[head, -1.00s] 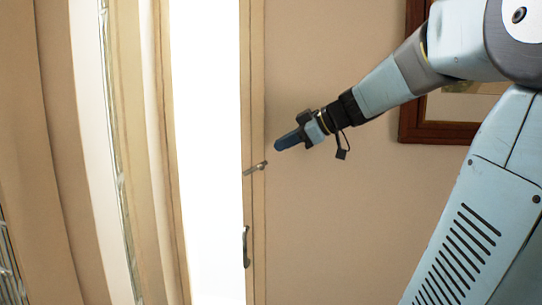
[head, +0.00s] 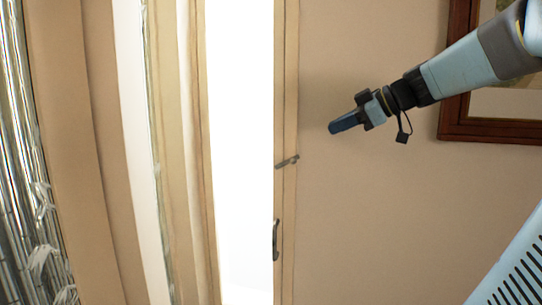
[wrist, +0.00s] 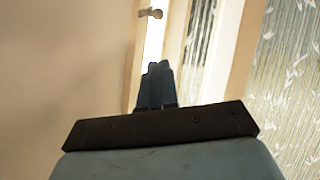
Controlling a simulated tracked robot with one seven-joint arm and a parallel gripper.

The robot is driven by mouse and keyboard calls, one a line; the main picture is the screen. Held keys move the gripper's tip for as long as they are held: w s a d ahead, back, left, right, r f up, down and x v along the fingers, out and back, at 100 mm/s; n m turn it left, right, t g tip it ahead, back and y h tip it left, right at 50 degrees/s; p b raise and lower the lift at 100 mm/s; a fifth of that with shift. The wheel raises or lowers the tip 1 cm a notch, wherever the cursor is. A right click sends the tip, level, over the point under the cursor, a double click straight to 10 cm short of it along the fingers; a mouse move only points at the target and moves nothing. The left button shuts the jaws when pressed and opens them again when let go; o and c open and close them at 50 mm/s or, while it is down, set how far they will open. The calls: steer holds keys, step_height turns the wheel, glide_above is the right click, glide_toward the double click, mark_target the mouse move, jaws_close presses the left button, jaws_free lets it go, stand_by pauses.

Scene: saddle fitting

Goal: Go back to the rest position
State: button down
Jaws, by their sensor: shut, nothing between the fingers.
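My gripper (head: 335,127) is in the head view, right of centre, at the end of my arm reaching in from the upper right. Its blue fingers are together with nothing between them. It is in the air in front of the beige wall, clear of the window frame's edge. In the wrist view my gripper (wrist: 160,66) points up the picture, its fingers side by side and touching nothing.
A bright window (head: 240,150) with a wooden frame stands left of my gripper. A metal latch (head: 288,161) and a dark handle (head: 275,240) sit on its frame. A picture frame (head: 458,70) hangs behind my arm.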

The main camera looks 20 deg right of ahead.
steer(key=s+a+f+m+g+h, duration=0.1)
steer(key=s+a+f+m+h, duration=0.3)
steer(key=s+a+f+m, duration=0.2)
steer(key=s+a+f+m+g+h, duration=0.2)
steer(key=s+a+f+m+h, duration=0.2)
steer(key=s+f, duration=0.5)
step_height(320, 180, down, 3)
steer(key=shift+s+a+f+m+g, duration=0.2)
steer(key=shift+s+a+m+g, duration=0.15)
steer(key=shift+a+m, duration=0.8)
